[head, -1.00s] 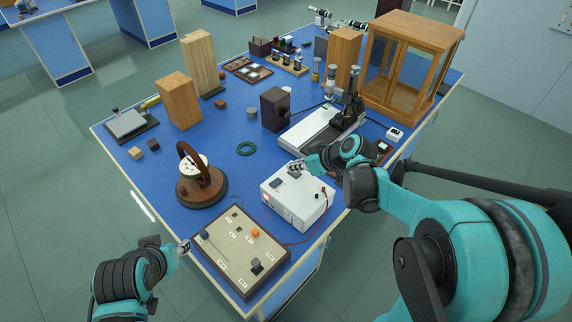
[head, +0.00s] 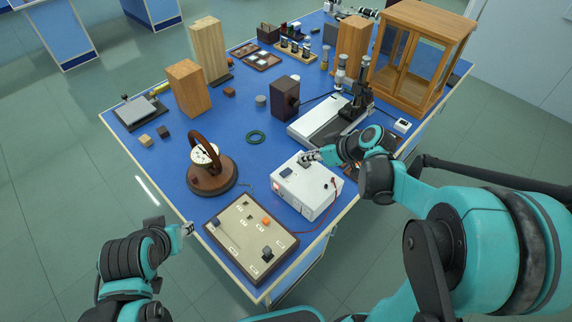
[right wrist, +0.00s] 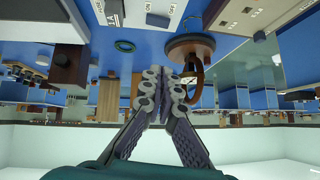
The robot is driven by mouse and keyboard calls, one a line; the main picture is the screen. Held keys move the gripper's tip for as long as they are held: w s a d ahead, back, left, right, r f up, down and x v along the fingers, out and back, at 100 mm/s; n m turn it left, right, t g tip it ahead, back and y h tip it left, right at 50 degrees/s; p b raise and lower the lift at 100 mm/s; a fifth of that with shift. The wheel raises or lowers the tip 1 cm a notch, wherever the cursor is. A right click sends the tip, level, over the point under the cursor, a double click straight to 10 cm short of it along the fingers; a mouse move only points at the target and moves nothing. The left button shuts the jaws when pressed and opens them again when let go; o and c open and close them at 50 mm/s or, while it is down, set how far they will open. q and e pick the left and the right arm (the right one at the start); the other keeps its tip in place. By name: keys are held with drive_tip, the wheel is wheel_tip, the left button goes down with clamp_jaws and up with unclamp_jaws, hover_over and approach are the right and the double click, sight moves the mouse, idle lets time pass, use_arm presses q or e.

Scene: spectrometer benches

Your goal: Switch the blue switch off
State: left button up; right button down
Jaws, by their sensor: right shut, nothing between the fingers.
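A beige switch board (head: 236,262) lies at the near corner of the blue bench.
A round instrument with a brown hoop (head: 211,178) stands behind the board. A green ring (head: 256,137), a dark box (head: 285,97) and wooden blocks (head: 187,88) lie farther back. A red lead (head: 332,205) runs from the power box. Bare blue bench lies around the ring.

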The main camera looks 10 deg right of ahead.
drive_tip(key=b, duration=0.4)
hover_over(287, 174)
drive_tip(key=f, duration=0.7)
drive_tip(key=shift+s+d, duration=0.1)
drive_tip(key=shift+d, duration=0.25)
drive_tip(key=shift+a+f+b, duration=0.15)
drive_tip(key=shift+f, duration=0.5)
drive_tip(key=shift+a+f+b, duration=0.15)
drive_tip(key=shift+f, duration=0.45)
use_arm(q)
drive_tip(key=shift+s+d+f, duration=0.1)
drive_tip(key=shift+d+f, duration=0.05)
drive_tip(key=shift+f, duration=1.1)
drive_tip(key=shift+d+f, duration=0.15)
drive_tip(key=shift+f, duration=1.1)
use_arm(e)
drive_tip(key=shift+f, duration=0.8)
